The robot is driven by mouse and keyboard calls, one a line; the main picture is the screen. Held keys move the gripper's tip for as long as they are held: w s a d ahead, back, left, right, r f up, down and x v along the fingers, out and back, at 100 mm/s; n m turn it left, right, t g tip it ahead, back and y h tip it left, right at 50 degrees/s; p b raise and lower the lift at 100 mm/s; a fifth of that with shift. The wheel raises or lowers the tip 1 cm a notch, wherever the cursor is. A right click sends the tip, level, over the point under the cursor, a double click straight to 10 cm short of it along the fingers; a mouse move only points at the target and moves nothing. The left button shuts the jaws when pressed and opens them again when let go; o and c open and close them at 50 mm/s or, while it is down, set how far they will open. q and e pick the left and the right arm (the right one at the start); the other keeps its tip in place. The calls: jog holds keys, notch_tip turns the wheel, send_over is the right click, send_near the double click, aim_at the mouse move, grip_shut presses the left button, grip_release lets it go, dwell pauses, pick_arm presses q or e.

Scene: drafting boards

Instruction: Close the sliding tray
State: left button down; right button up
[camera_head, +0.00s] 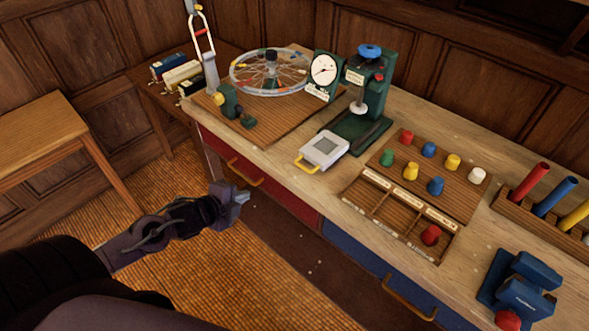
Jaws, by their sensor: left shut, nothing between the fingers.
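No part is labelled as the sliding tray. I cannot tell whether either stands out from the bench. A pale grey box (325,148) with a yellow handle (307,163) lies on the bench near its front edge. My left gripper (241,197) is shut and empty, in front of the bench, just below the red drawer's handle in the picture and apparently apart from it. My right gripper is out of view.
On the bench (290,172) stand a spoked wheel (270,72), a dial gauge (324,70), a green press (365,95), a peg board (435,170) and a blue clamp-like tool (524,290). A wooden table (38,135) stands left. The floor before the bench is clear.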

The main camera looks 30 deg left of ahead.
pick_arm(q)
jog(key=d+r+m+h, duration=0.2)
jog(key=d+r+m, duration=0.1)
jog(key=d+r, duration=0.35)
jog(key=x, duration=0.4)
jog(key=w+r+p+x, duration=0.1)
jog(key=x, duration=0.4)
jog(key=a+r+p+x, duration=0.1)
jog(key=x, duration=0.3)
jog(key=shift+w+d+f, duration=0.1)
jog(key=shift+w+f, duration=0.1)
jog(key=shift+w, duration=0.3)
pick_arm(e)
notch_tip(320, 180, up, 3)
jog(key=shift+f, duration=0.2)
pick_arm(q)
jog(key=shift+w+t, duration=0.1)
jog(key=shift+t, duration=0.2)
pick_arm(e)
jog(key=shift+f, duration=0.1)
